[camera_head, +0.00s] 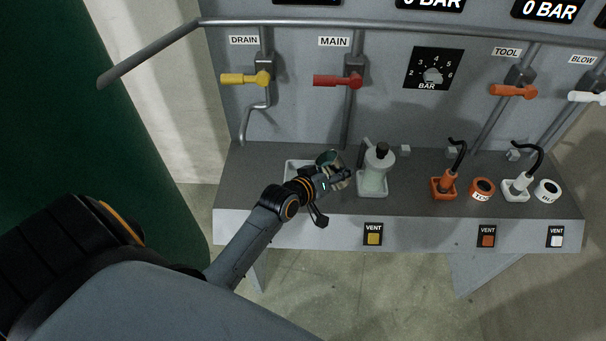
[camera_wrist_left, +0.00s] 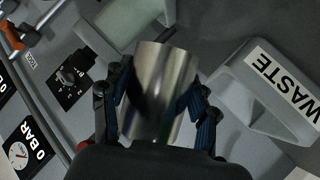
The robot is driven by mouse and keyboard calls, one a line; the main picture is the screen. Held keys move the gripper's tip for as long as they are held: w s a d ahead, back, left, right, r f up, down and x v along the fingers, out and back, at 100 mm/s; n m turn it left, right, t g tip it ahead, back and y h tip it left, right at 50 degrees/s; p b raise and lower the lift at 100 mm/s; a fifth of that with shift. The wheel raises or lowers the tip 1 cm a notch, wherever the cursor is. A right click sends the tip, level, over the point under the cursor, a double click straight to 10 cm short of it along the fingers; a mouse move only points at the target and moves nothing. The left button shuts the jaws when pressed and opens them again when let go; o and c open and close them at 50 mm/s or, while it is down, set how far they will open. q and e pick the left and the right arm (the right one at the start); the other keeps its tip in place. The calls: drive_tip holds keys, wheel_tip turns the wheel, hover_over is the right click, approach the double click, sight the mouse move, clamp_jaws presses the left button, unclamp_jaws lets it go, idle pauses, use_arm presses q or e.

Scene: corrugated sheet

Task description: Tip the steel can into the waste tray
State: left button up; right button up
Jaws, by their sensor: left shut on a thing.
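My left gripper (camera_head: 338,177) is above the grey bench shelf. In the left wrist view its fingers (camera_wrist_left: 157,108) are closed on both sides of the shiny steel can (camera_wrist_left: 158,75). In the head view the can (camera_head: 327,158) shows only in part behind the gripper, with its rim at the top. I cannot tell its exact tilt. The white waste tray (camera_head: 293,172) sits on the shelf just left of the can, partly hidden by my gripper and arm. In the left wrist view the tray (camera_wrist_left: 229,82) carries a WASTE label and lies to the right of the can, apart from it. My right gripper is not in view.
An orange plug holder (camera_head: 444,188) and a white one (camera_head: 516,190) stand further right. The yellow drain valve (camera_head: 247,79) and red main valve (camera_head: 340,80) are on the panel behind.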

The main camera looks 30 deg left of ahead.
use_arm(q)
drive_tip(key=shift+a+b, duration=0.2)
drive_tip(key=shift+b, duration=0.15)
drive_tip(key=shift+a+r+n+h, duration=0.15)
drive_tip(key=shift+r+n+h, duration=0.15)
drive_tip(key=shift+r, duration=0.05)
drive_tip(key=shift+b, duration=0.3)
drive_tip(key=shift+r+n+b, duration=0.15)
drive_tip(key=shift+n+b, duration=0.15)
drive_tip(key=shift+b, duration=0.2)
drive_tip(key=shift+a+r+n+t+h+b, duration=0.15)
drive_tip(key=shift+r+n+t+h+b, duration=0.2)
drive_tip(key=shift+b, duration=0.3)
drive_tip(key=shift+f+n+t+h+b, duration=0.25)
drive_tip(key=shift+f+n+h+b, duration=0.15)
drive_tip(key=shift+b, duration=1.15)
drive_tip(key=shift+b, duration=0.35)
drive_tip(key=shift+s+r+n+t+h+b, duration=0.1)
drive_tip(key=shift+r+n+t+h+b, duration=0.3)
drive_tip(key=shift+n+b, duration=0.5)
drive_tip(key=shift+b, duration=0.5)
